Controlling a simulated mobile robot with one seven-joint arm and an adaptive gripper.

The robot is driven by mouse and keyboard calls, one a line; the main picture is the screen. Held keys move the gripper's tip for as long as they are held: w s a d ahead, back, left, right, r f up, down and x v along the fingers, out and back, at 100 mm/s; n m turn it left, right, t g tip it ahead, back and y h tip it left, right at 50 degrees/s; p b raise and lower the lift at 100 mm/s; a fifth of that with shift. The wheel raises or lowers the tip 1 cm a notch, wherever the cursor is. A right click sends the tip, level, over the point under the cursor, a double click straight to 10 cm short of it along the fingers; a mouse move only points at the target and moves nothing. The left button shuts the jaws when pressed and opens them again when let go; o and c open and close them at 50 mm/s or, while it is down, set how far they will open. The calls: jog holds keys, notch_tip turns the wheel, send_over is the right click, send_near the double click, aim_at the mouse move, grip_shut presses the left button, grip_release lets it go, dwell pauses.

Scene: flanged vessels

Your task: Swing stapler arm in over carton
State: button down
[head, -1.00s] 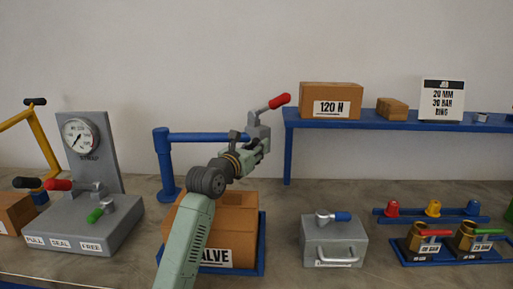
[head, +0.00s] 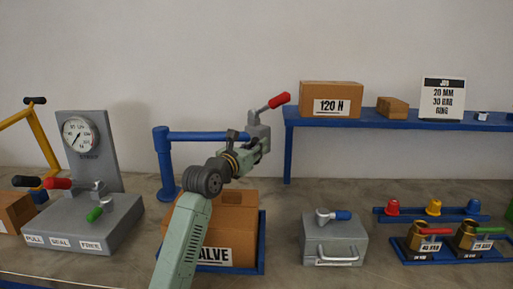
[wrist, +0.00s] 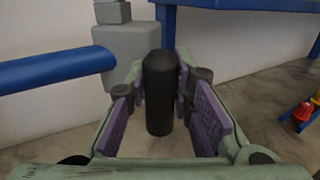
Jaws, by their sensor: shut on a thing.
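The stapler arm is a blue horizontal bar (head: 205,137) on a blue post (head: 164,163), with a grey head (head: 258,130) and a red-gripped lever (head: 279,100) at its right end. The bar also shows in the wrist view (wrist: 55,70). My gripper (head: 258,152) is at the grey head. In the wrist view my gripper (wrist: 163,95) has its purple pads either side of a black upright handle (wrist: 160,92), shut on it. The carton (head: 232,226), labelled "VALVE" in part, stands in front of and below the bar. My arm hides its left part.
The carton sits in a blue tray (head: 262,245). A grey gauge stand (head: 78,222) is at left, a grey case (head: 334,240) at right. A blue shelf (head: 400,122) with a "120 N" box (head: 331,98) stands behind right. Open floor lies between tray and case.

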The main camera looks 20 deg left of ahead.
jog(key=s+m+g+h+b, duration=0.1)
jog(key=s+h+b, duration=0.1)
jog(key=s, duration=0.2)
jog(key=s+a+m+g+h+b, duration=0.1)
jog(key=s+m+h+b, duration=0.1)
jog(key=s, duration=0.3)
jog(key=s+a+m+h+b, duration=0.1)
jog(key=s+h+b, duration=0.1)
jog(key=s, duration=0.2)
jog(key=shift+s+a+f+m+g+h, duration=0.2)
jog(key=shift+s+a+m+g+h, duration=0.05)
jog(key=shift+s+m+g+h, duration=0.15)
jog(key=s+a+h, duration=0.1)
jog(key=s, duration=0.1)
jog(key=s+a+m+g+h+b, duration=0.1)
jog(key=s, duration=0.1)
jog(key=s+a+m+g+h, duration=0.1)
jog(key=s, duration=0.1)
jog(key=shift+r+b, duration=0.1)
jog(key=shift+b, duration=0.2)
jog(key=b+v, duration=0.1)
jog(key=v, duration=0.6)
jog(key=shift+s+d+r, duration=0.15)
jog(key=shift+s, duration=0.25)
